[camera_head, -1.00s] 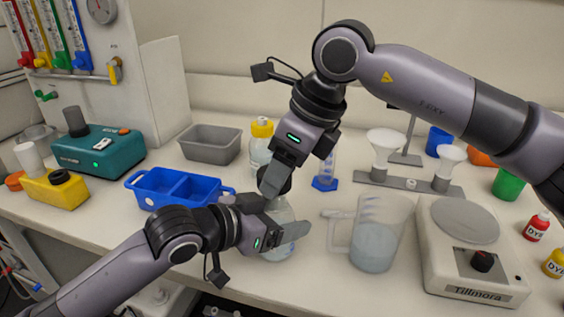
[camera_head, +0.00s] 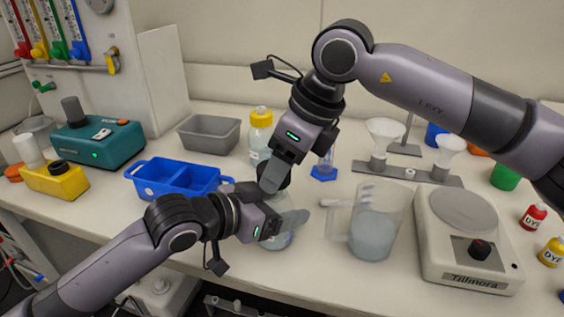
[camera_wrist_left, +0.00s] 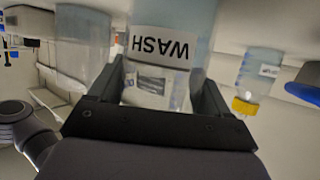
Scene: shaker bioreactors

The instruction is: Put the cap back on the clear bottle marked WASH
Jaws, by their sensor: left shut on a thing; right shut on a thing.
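The clear WASH bottle (camera_head: 280,240) stands upright near the front of the bench, below my right gripper, in the head view. My left gripper (camera_head: 284,222) is shut on its body from the left. The left wrist view shows the bottle (camera_wrist_left: 172,22) upside down between the fingers, with its WASH label readable. My right gripper (camera_head: 272,182) points down over the bottle's top and is shut on a small dark cap (camera_head: 284,181). The fingers hide much of the cap and the bottle's neck. I cannot tell whether the cap is seated.
A clear jug (camera_head: 375,235) stands close to the right, beside a balance (camera_head: 468,255). A blue divided tray (camera_head: 150,190) is at left. A yellow-capped bottle (camera_head: 260,135) and a blue-based cylinder (camera_head: 323,173) stand behind. A funnel stand (camera_head: 425,178) is at back right.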

